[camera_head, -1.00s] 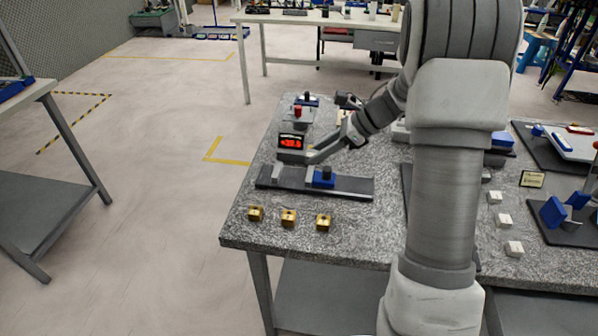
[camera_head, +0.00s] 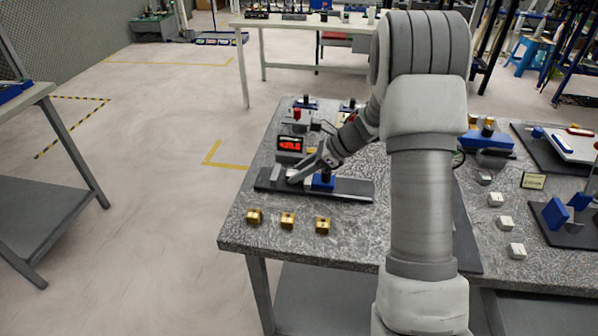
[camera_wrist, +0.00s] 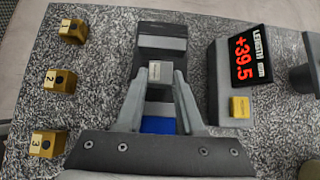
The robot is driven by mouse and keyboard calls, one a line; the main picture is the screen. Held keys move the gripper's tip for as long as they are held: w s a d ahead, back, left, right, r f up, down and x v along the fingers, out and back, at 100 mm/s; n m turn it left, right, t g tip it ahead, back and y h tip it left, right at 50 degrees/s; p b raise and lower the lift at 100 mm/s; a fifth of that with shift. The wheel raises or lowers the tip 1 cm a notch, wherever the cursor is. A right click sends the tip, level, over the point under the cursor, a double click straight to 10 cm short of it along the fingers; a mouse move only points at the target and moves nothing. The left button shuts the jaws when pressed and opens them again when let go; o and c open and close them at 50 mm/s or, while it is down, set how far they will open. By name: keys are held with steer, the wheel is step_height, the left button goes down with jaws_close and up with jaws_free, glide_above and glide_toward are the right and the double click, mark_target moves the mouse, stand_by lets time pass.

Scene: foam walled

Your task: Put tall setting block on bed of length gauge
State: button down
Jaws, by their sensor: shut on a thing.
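The tall setting block (camera_wrist: 160,72) shows as a small pale grey block between my fingertips in the wrist view. My gripper (camera_wrist: 163,80) is shut on it. In the head view my gripper (camera_head: 295,179) is low over the left part of the length gauge's dark bed (camera_head: 350,193), between the grey end stop (camera_head: 277,173) and the blue slide (camera_head: 323,182). The bed (camera_wrist: 163,57) also shows around the block in the wrist view. The blue slide (camera_wrist: 158,125) is partly hidden between my fingers. I cannot tell whether the block touches the bed.
The red digital readout (camera_wrist: 250,57) stands beside the bed and reads +39.5 in the wrist view. Several brass blocks, numbered 1 (camera_wrist: 73,31), 2 (camera_wrist: 60,80) and 3 (camera_wrist: 48,143), lie along the bed's other side. White blocks (camera_head: 505,222) lie further right on the granite table.

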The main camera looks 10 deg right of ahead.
steer(key=shift+f, duration=0.25)
steer(key=c, duration=0.5)
jaws_free()
steer(key=shift+r, duration=0.1)
steer(key=shift+r, duration=0.1)
